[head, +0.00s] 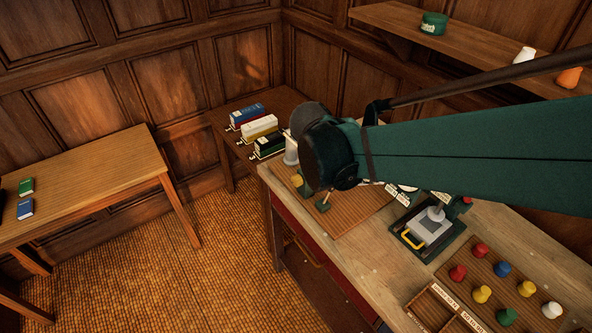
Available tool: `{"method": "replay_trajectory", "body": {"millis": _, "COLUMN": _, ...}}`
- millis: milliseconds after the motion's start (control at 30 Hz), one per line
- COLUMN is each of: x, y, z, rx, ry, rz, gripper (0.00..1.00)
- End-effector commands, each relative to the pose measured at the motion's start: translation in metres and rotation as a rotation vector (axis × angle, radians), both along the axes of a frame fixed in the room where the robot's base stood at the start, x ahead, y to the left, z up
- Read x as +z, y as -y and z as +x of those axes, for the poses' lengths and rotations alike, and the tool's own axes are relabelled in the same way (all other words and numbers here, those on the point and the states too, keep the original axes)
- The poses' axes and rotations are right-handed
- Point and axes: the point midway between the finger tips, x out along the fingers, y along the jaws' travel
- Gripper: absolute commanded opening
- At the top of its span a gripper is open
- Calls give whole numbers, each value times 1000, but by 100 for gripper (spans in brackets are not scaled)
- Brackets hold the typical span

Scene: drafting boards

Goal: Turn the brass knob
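A small yellow, brass-like knob (297,181) shows at the left end of a brown wooden board (350,218) on the workbench. I cannot tell for certain that it is the brass knob. A small greenish piece with a short stem (322,204) stands just right of it and nearer the front edge. My green arm crosses from the right, and its dark joint covers the board's back part. My gripper cannot be made out; the arm hides that area.
A grey device with a yellow handle (427,229) stands mid-bench. Several coloured pegs (481,294) stand on a board at right, beside open wooden trays (436,303). Binders (260,127) lie on a back table. The left table (90,180) is mostly clear. A shelf (470,40) hangs behind.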

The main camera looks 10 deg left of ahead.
Motion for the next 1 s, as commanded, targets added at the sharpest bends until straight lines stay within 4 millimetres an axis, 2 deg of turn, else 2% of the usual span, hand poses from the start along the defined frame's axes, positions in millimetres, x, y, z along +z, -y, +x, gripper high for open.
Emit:
{"method": "replay_trajectory", "body": {"millis": 467, "x": -18, "y": -77, "z": 29, "rx": 165, "ry": -70, "rz": -296, "gripper": 39}}
{"method": "replay_trajectory", "body": {"millis": 767, "x": -30, "y": -124, "z": 33, "rx": 234, "ry": -102, "rz": -457, "gripper": 39}}
{"method": "replay_trajectory", "body": {"millis": 1000, "x": -58, "y": -161, "z": 31, "rx": 313, "ry": -115, "rz": -617, "gripper": 39}}
